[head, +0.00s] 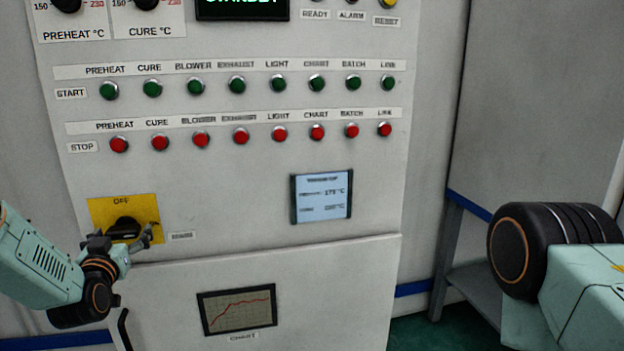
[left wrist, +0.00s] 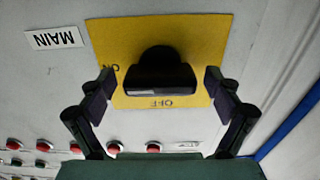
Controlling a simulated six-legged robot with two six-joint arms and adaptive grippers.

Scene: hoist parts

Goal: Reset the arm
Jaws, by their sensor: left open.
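My left gripper (head: 121,240) is open in front of the black rotary main switch (head: 124,228) on its yellow plate (head: 105,208) at the panel's lower left. In the left wrist view the fingers of the left gripper (left wrist: 157,85) stand apart, one on each side of the switch knob (left wrist: 160,72), with gaps between. The yellow plate (left wrist: 205,30) reads OFF and ON, and a MAIN label (left wrist: 54,39) is beside it. My right arm shows at the right of the head view, but its gripper is not in view.
The control panel (head: 240,200) carries a row of green START buttons (head: 236,85) above red STOP buttons (head: 241,135). A small lit display (head: 322,196) and a chart screen (head: 238,309) are lower. A grey bench (head: 475,290) stands at the right.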

